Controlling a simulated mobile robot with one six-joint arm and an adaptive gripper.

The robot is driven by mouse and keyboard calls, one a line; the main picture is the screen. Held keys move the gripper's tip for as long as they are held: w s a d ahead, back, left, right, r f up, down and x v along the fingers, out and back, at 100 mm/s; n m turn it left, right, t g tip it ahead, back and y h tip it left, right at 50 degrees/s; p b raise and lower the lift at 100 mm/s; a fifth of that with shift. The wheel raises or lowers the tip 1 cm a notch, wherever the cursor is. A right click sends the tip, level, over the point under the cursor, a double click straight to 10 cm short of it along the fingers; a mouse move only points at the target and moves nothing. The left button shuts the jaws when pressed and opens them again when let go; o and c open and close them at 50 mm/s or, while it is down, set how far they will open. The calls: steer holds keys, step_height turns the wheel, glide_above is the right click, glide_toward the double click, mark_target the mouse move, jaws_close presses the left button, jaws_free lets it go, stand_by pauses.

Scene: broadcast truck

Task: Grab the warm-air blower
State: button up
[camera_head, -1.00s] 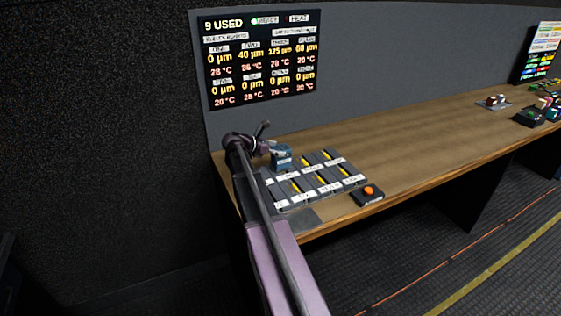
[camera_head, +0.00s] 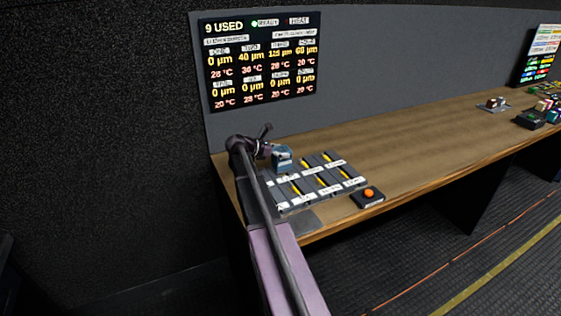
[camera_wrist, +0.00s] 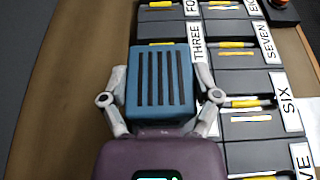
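The warm-air blower is a small blue box with dark slots on its top (camera_wrist: 163,78). In the head view the blower (camera_head: 283,155) sits at the left end of the desk, beside the labelled panels. My gripper (camera_wrist: 162,76) has one grey finger on each side of it in the wrist view. The fingers lie very close along its sides; I cannot tell whether they press on it. In the head view my gripper (camera_head: 272,151) reaches it from the left, and its fingers partly cover the blower.
Dark panels (camera_wrist: 254,92) with yellow strips and number labels lie right beside the blower. An orange button on a black box (camera_head: 368,195) stands near the desk's front edge. A screen (camera_head: 262,60) is on the wall behind.

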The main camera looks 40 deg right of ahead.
steer(key=shift+r+p, duration=0.2)
steer(key=shift+p, duration=0.1)
step_height(320, 180, up, 2)
steer(key=shift+r+p, duration=0.15)
steer(key=shift+p, duration=0.95)
steer(key=shift+s+a+r+p, duration=0.15)
steer(key=shift+s+r+p, duration=0.2)
steer(key=shift+r+p, duration=0.25)
steer(key=s+a, duration=0.2)
steer(key=s, duration=0.2)
steer(key=s+a, duration=0.3)
steer(key=s, duration=0.2)
steer(key=s+a+r+p, duration=0.1)
steer(key=s+a, duration=0.1)
steer(key=s, duration=0.2)
steer(key=shift+s+a, duration=0.15)
steer(key=shift+a, duration=0.1)
